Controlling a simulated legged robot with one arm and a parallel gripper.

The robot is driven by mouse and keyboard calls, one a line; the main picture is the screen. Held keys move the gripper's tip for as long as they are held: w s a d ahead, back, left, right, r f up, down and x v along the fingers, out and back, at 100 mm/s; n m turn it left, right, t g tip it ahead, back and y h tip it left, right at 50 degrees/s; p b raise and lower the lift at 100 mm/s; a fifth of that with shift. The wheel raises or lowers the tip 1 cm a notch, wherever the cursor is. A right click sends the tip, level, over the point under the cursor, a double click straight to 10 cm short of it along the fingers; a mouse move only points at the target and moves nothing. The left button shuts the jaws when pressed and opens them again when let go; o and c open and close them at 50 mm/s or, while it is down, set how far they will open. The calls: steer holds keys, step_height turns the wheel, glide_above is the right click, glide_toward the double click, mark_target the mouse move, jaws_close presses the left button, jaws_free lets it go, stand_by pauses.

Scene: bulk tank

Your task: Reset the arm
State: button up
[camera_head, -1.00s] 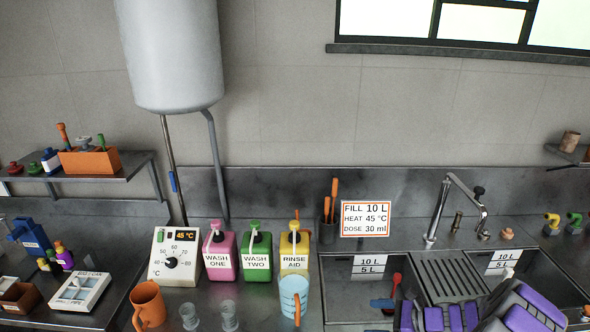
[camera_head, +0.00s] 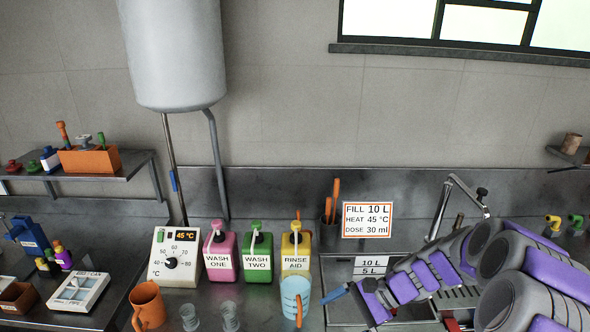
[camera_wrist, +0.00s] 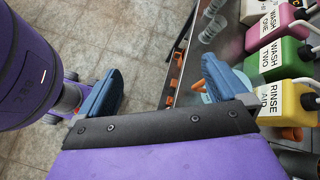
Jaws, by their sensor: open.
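My gripper (camera_wrist: 160,84) is open in the wrist view, its two blue fingers wide apart with only floor and the counter edge beyond. In the head view, my purple and grey arm reaches in from the lower right over the sink. A blue finger of my gripper (camera_head: 336,294) points left there, just right of the light blue measuring jug (camera_head: 295,292). I cannot tell whether it touches the jug. The jug shows partly behind the right finger in the wrist view.
Pink (camera_head: 220,255), green (camera_head: 258,262) and yellow (camera_head: 296,256) dispensers stand behind the jug. A dial box (camera_head: 175,262), orange mug (camera_head: 147,303) and two clear cups (camera_head: 230,315) are to the left.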

steer(key=s+a+r+n+g+h, duration=0.1)
steer(key=s+r+n+h, duration=0.25)
steer(key=s, duration=0.55)
steer(key=s+r+n+g+h, duration=0.1)
steer(key=s+r+n+h, duration=0.3)
steer(key=s, duration=0.5)
steer(key=s+d+n+t+h+b, duration=0.1)
steer(key=s+d+n+h, duration=0.2)
steer(key=s+d, duration=0.3)
steer(key=s+n, duration=0.1)
steer(key=s, duration=0.3)
steer(key=shift+f+t, duration=0.3)
steer(key=shift+s+d, duration=0.1)
steer(key=shift+a, duration=0.35)
